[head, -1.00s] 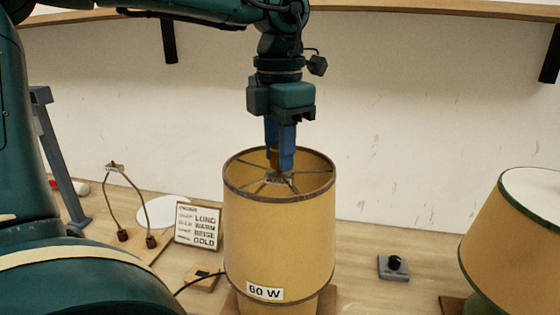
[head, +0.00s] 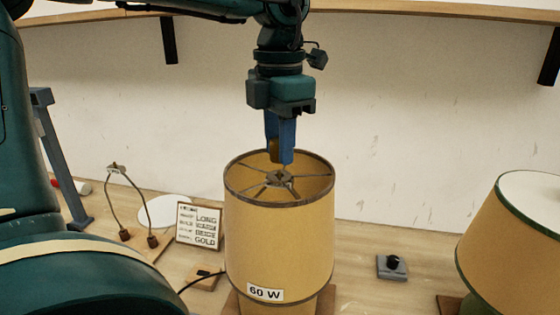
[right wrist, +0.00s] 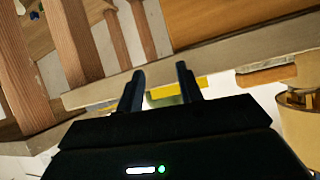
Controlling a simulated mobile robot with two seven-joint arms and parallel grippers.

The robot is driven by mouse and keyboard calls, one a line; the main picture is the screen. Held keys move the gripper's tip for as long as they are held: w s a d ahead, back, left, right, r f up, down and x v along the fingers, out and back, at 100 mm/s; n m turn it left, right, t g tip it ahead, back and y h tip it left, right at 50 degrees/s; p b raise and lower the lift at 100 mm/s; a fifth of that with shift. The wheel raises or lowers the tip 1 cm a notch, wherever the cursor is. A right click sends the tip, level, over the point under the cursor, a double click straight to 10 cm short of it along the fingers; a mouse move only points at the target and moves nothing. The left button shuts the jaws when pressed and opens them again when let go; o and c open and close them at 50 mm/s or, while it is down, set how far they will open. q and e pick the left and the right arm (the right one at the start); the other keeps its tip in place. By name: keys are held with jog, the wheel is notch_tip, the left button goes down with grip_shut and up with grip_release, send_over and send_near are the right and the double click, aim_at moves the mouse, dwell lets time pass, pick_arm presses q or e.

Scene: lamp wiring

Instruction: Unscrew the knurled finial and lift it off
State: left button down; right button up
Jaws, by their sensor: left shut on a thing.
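My left gripper (head: 280,154) points straight down above the lampshade (head: 280,235) and is shut on the brownish finial (head: 273,150), mostly hidden between its blue fingers. The finial is held just above the hub of the shade's spider frame (head: 279,179), apart from it. A thin threaded stub shows at the hub. The tan shade has dark rims and a "60 W" label. My right gripper (right wrist: 160,86) shows in the right wrist view with its two dark fingers apart and nothing between them.
A black-knobbed switch box (head: 392,266) and a second shade (head: 515,240) are on the right. The wall is close behind.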

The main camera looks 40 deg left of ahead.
pick_arm(q)
jog(key=shift+r+p, duration=1)
jog(key=shift+r, duration=0.35)
